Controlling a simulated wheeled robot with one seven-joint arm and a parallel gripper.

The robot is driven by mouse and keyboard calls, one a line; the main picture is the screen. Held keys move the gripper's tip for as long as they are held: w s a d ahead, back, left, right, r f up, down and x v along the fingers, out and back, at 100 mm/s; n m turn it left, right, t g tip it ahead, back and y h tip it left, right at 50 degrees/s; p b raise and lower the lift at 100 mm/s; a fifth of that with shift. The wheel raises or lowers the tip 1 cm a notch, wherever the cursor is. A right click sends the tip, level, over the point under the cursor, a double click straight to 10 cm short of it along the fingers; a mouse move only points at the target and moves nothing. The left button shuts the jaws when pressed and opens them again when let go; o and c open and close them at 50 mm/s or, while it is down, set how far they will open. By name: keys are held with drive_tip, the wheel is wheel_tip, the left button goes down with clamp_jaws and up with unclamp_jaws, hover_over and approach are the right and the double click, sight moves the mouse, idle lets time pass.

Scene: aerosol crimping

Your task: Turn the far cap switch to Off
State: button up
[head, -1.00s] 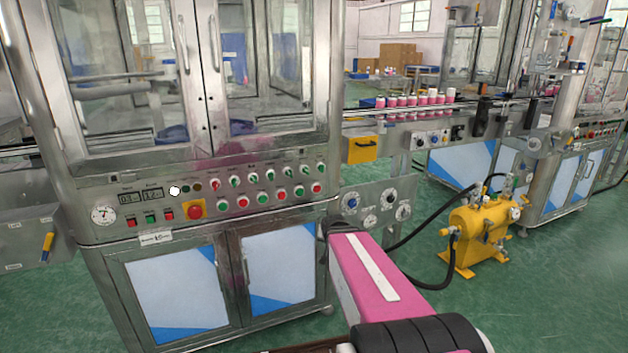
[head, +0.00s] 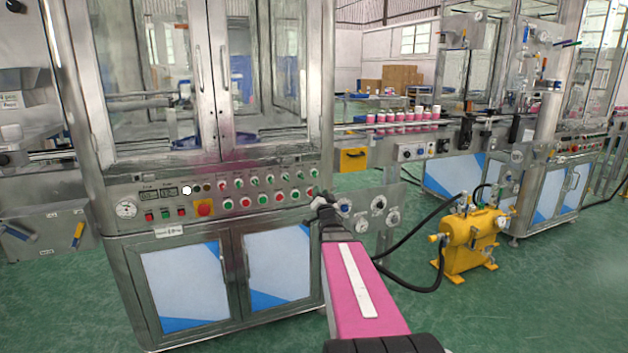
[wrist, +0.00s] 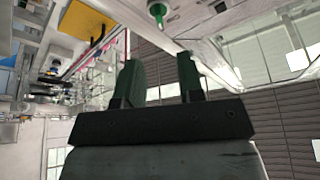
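The cabinet's control panel (head: 215,195) carries an upper row of small rotary switches, with red or green centres, and a lower row of red and green buttons. The labels are too small to read, so I cannot tell which switch is the far cap switch or how it is set. My gripper (head: 322,207) is just right of the panel's right end, near its lower edge. In the wrist view, my gripper (wrist: 160,80) has two dark green fingers standing apart with nothing between them. A green knob (wrist: 157,12) shows beyond the fingers at the top, apart from them.
A gauge plate (head: 364,213) with dials sits right of the cabinet. A yellow tank (head: 470,242) with black hoses stands on the floor at right. A conveyor (head: 405,128) with pink cans runs behind. The green floor (head: 540,290) at lower right is clear.

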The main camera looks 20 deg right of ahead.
sight(316, 176)
drive_tip(key=x, duration=1)
clamp_jaws()
